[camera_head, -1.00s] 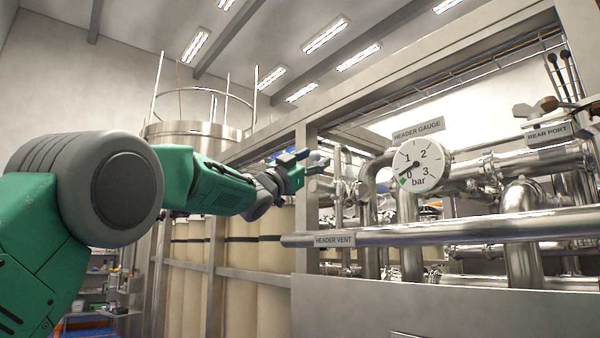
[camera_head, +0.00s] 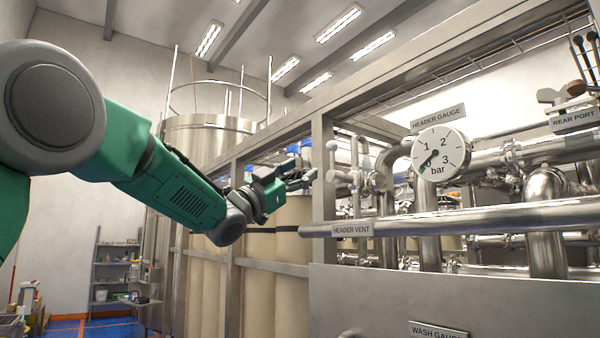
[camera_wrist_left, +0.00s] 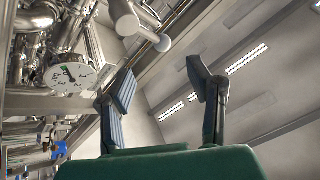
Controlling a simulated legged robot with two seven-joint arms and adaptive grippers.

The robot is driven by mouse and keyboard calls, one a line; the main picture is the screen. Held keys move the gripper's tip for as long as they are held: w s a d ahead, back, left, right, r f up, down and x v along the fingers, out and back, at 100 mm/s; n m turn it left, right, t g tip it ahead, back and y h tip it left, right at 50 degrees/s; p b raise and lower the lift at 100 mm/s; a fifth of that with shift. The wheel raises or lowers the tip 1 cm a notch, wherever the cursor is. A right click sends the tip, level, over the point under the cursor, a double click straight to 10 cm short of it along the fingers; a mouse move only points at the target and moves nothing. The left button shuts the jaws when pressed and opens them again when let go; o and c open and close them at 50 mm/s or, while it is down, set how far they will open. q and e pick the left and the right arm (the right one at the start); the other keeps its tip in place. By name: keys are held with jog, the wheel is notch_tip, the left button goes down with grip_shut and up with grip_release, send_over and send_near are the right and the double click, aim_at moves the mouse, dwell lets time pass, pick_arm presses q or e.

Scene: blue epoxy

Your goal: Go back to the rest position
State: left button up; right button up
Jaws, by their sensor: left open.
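My left arm, green and grey, comes in from the left in the head view. My left gripper (camera_head: 300,176) is open and empty, in front of the steel frame post and left of the header gauge. In the left wrist view its two fingers (camera_wrist_left: 165,100) stand apart with nothing between them, and the ceiling shows behind. My right gripper is not in view.
A steel frame (camera_head: 322,165) holds pipework, a round header gauge (camera_head: 441,154) and the header vent pipe (camera_head: 480,219). A steel panel (camera_head: 440,290) lies below. Shelves (camera_head: 112,275) stand at the back left. The gauge also shows in the left wrist view (camera_wrist_left: 68,77).

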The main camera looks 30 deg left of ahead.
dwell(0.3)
pick_arm(q)
jog(key=w+d+f+n+g+y+b, duration=0.1)
jog(key=w+f+n+y, duration=0.15)
jog(key=f, duration=0.75)
jog(key=w+f+n+g+y+b, duration=0.1)
jog(key=w+f+n+y+b, duration=0.15)
jog(key=f, duration=0.85)
jog(key=s+d+f+n+g+y+b, duration=0.1)
jog(key=s+f+g, duration=0.15)
jog(key=f, duration=1.15)
jog(key=s+d+f+n+g+y+b, duration=0.1)
jog(key=f+n+g, duration=0.15)
jog(key=f, duration=1.25)
jog(key=s+d+f+g+y+b, duration=0.1)
jog(key=s+d+f+g+b, duration=0.15)
jog(key=f, duration=1.15)
jog(key=s+d+f+n+g+y+b, duration=0.15)
jog(key=s+f+g+b, duration=0.45)
jog(key=s+f, duration=2.1)
jog(key=s+f+g, duration=0.3)
jog(key=s, duration=0.4)
jog(key=s+f+n+g, duration=0.1)
jog(key=s+f+g, duration=0.2)
jog(key=s, duration=0.4)
jog(key=shift+d+p, duration=0.35)
jog(key=shift+d, duration=0.1)
